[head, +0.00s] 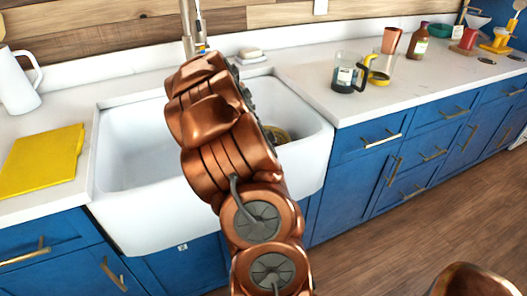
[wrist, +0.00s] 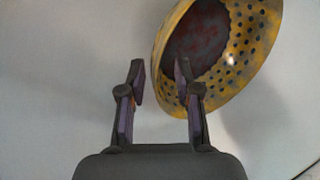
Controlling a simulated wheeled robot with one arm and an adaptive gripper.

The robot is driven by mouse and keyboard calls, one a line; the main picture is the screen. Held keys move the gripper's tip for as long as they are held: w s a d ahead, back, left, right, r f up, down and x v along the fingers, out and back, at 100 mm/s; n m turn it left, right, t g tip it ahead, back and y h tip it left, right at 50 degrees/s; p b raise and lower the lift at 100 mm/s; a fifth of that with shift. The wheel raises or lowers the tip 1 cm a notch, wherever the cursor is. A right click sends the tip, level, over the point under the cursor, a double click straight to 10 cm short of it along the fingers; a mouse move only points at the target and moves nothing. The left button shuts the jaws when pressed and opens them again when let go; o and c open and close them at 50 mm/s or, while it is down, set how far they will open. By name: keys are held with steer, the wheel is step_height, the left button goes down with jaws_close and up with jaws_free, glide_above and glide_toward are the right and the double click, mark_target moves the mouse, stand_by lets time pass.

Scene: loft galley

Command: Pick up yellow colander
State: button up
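The yellow colander (wrist: 255,50) has dark round holes and a dark reddish patch inside. In the wrist view it lies tilted at the upper right against the white sink surface, cut off by the top edge. My gripper (wrist: 160,68) is open. Its right finger overlaps the colander in the picture, and the near rim shows in the gap between the fingers. The left finger is apart from the rim. In the head view, a small part of the colander (head: 279,136) shows inside the white sink (head: 135,140), mostly hidden behind my arm. My gripper is hidden there.
The sink walls surround the colander, and a faucet (head: 188,30) stands at the back. A yellow board (head: 42,160) and white kettle (head: 14,82) are left. A glass carafe (head: 347,75) and bottle (head: 419,42) stand on the right counter.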

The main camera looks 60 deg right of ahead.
steer(key=shift+p+x, duration=0.4)
steer(key=shift+x, duration=2.15)
steer(key=shift+a, duration=0.15)
steer(key=shift+c, duration=0.4)
jaws_close()
